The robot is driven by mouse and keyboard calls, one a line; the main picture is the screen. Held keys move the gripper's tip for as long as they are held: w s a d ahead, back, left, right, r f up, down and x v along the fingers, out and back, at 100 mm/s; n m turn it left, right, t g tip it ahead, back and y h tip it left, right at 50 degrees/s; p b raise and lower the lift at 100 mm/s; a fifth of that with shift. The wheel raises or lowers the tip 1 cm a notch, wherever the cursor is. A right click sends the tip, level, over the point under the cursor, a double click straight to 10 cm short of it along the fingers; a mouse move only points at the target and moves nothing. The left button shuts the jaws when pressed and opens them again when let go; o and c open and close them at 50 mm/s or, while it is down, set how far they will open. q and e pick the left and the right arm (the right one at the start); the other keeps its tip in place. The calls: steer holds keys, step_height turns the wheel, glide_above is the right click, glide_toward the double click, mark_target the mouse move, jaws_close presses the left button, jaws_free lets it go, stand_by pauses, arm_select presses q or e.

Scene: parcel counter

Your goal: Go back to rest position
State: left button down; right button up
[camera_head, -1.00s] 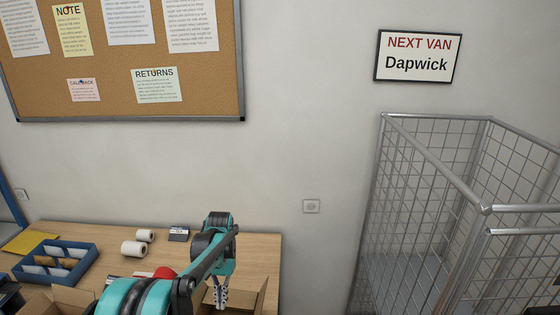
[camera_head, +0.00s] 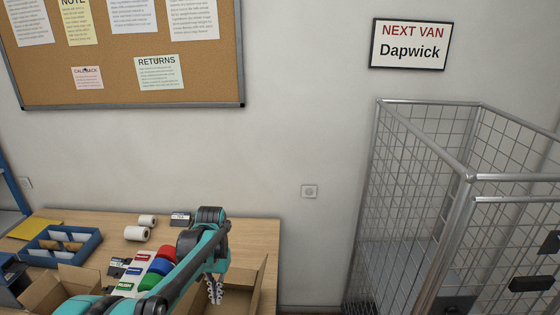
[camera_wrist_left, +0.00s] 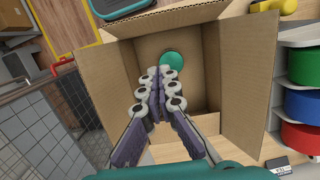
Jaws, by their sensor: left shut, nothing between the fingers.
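My left gripper (camera_head: 214,290) hangs from the teal and black arm over the open cardboard box (camera_head: 258,284) at the table's right end. In the left wrist view the gripper (camera_wrist_left: 160,76) has its fingertips together with nothing between them. The same box (camera_wrist_left: 255,75) lies below with its flaps spread. A round teal object (camera_wrist_left: 172,60) sits inside it, beyond the fingertips and apart from them as far as I can see. My right gripper is not in view.
A second open box (camera_head: 75,284), a blue divided tray (camera_head: 35,258), white rolls (camera_head: 136,234) and coloured rolls (camera_head: 161,266) share the wooden table (camera_head: 255,237). A wire cage (camera_head: 405,190) stands right, past a gap. A noticeboard (camera_head: 120,88) hangs behind.

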arm_select(q)
steer(key=s+f+t+b, duration=0.4)
steer(key=s+b, duration=0.3)
steer(key=s, duration=0.2)
steer(key=s+f+n+t+b, duration=0.1)
steer(key=s+f+t+b, duration=0.4)
steer(key=s+b, duration=0.3)
steer(key=shift+s+d+f, duration=0.15)
steer(key=shift+s+f, duration=0.75)
steer(key=shift+s, duration=0.2)
